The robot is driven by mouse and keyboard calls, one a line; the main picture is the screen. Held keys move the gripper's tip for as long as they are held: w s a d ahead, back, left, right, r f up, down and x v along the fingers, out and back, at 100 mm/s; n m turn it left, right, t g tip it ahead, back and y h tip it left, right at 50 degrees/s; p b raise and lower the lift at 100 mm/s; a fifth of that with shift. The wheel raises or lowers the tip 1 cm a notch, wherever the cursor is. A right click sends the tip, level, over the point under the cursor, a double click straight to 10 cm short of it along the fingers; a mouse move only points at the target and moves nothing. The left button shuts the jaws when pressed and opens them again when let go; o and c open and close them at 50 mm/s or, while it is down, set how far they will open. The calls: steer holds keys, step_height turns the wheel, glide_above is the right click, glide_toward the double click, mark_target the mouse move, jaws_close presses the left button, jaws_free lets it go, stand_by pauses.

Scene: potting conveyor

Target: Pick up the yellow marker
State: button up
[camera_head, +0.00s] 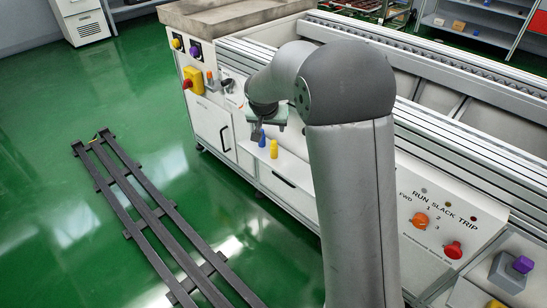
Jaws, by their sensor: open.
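The yellow marker (273,149) is a small upright yellow piece at the front of the white conveyor cabinet. A small blue piece (262,139) stands just left of it and slightly farther up in the picture. My gripper (265,128) points down just above the two, closer in the picture to the blue piece. It is open, and nothing shows held in it. My arm hides part of the cabinet behind and to the right. The exact gap between the fingers and the yellow marker cannot be told.
The conveyor cabinet (215,127) carries a yellow box with a red knob (192,81) at left. A panel with an orange knob (419,220) and a red knob (453,250) is at right. Dark floor rails (150,205) lie at left on open green floor.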

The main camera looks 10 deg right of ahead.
mark_target(274, 142)
steer(key=b+x, duration=0.2)
steer(key=x, duration=0.9)
steer(key=shift+f+b, duration=0.15)
steer(key=shift+b, duration=0.25)
steer(key=b+x, duration=0.2)
steer(key=x, duration=0.3)
steer(key=shift+w+a+f, duration=0.1)
steer(key=shift+w+a, duration=0.05)
steer(key=c, duration=1.1)
